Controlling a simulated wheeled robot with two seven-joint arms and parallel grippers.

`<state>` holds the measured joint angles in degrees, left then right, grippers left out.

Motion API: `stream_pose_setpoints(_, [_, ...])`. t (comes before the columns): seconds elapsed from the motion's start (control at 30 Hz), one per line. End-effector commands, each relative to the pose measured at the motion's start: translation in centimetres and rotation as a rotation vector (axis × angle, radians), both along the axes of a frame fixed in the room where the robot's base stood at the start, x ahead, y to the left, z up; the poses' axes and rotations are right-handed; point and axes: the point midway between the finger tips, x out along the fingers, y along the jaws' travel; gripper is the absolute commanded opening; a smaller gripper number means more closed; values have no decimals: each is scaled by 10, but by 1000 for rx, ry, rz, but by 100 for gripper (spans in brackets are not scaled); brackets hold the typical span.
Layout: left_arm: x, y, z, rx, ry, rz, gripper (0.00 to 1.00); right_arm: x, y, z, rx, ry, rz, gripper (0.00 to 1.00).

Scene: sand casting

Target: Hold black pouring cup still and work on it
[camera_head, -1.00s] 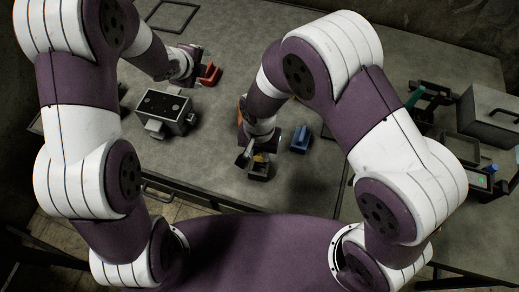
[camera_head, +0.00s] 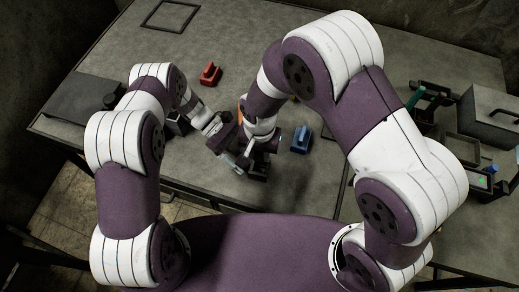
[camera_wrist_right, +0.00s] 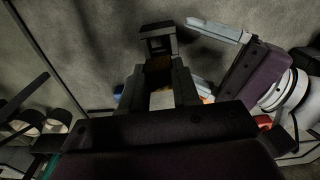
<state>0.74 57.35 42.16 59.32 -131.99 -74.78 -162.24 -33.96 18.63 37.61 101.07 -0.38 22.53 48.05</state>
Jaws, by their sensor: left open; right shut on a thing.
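The black pouring cup (camera_wrist_right: 159,44) is a small, dark, square-topped vessel at the tips of my right gripper's fingers in the right wrist view. In the head view the cup (camera_head: 260,170) is mostly hidden under the grippers near the table's front edge. My right gripper (camera_wrist_right: 160,72) is shut on it. My left gripper (camera_head: 243,158) is open and close beside the cup on its left. In the right wrist view my left gripper (camera_wrist_right: 207,58) comes in from the right, its fingers apart and one reaching towards the cup. Contact cannot be told.
A blue block-like piece (camera_head: 301,139) stands right of my right gripper. A red piece (camera_head: 210,73) lies farther back. An orange thing (camera_head: 241,114) is partly hidden behind my right arm. A grey box (camera_head: 489,112) and green-handled tools stand at the right. The back middle of the table is clear.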

Motion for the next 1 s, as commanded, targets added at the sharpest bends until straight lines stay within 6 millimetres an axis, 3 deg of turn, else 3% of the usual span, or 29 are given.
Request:
stream_pose_setpoints(0.3, [-22, -33, -21, 1, 0, 0, 81, 0, 0, 0, 0, 0, 0, 2])
stream_pose_setpoints(0.67, [-25, -37, -24, 2, 0, 3, 81, 0, 0, 0, 0, 0, 0, 2])
stream_pose_setpoints(0.73, [-25, -37, -24, 2, 0, 3, 62, 0, 0, 0, 0, 0, 0, 2])
stream_pose_setpoints(1.0, [-25, -37, -24, 2, 0, 3, 61, 0, 0, 0, 0, 0, 0, 2])
